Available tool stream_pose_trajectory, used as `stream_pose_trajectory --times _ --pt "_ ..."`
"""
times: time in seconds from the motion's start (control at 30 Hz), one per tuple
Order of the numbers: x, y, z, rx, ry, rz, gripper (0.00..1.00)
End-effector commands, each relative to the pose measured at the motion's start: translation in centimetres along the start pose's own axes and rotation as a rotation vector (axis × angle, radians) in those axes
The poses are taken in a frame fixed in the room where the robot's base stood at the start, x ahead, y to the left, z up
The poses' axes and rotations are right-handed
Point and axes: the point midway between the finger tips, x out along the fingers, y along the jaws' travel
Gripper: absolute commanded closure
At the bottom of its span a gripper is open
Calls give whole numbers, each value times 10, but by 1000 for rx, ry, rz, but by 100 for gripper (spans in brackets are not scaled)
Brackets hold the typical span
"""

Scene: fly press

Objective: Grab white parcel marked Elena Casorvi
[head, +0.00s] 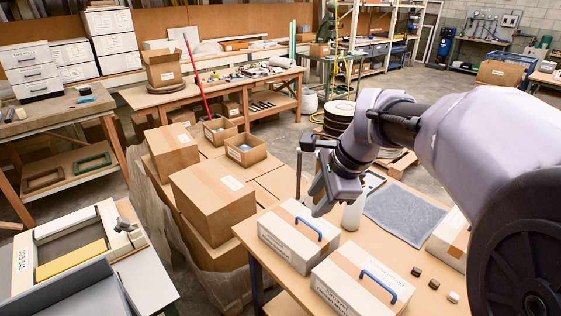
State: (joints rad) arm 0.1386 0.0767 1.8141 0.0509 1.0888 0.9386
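A white parcel (285,245) with a brown tape strip and a blue handle lies on the wooden table below my gripper. A second similar white parcel (345,293) with a blue handle lies nearer, to its right. Part of another white parcel (450,236) shows at the right, partly behind my arm. Lettering on the parcels' sides is too small to read, so I cannot tell which is marked Elena Casorvi. My gripper (322,190) hangs above the far edge of the first parcel, apart from its handle. Its fingers are small and seen side-on; their opening is unclear.
A whitish bottle (353,213) stands close behind the first parcel, beside a grey mat (403,212). Small dark and white blocks (434,284) lie right of the second parcel. Stacked cardboard boxes (213,200) stand left of the table. A tray table (75,250) is at lower left.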

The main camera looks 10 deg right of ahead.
Motion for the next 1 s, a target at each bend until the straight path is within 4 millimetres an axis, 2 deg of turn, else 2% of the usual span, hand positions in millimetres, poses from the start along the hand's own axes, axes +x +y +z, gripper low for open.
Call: stream_pose_trajectory --times 0.03,0.1,0.2,0.3,0.47,0.7,0.8,1.0 --pt "12 -24 -12 123 -7 19 64" --pt "36 -54 -30 323 -18 41 64" --pt "73 -84 -57 582 -28 71 64" --pt "101 -99 -76 756 -32 89 64" --pt "130 -102 -85 848 -34 100 64" --pt "203 -95 -79 844 -33 101 64" --pt "225 -94 -78 845 -33 100 64" --pt "244 -93 -74 844 -34 99 64"
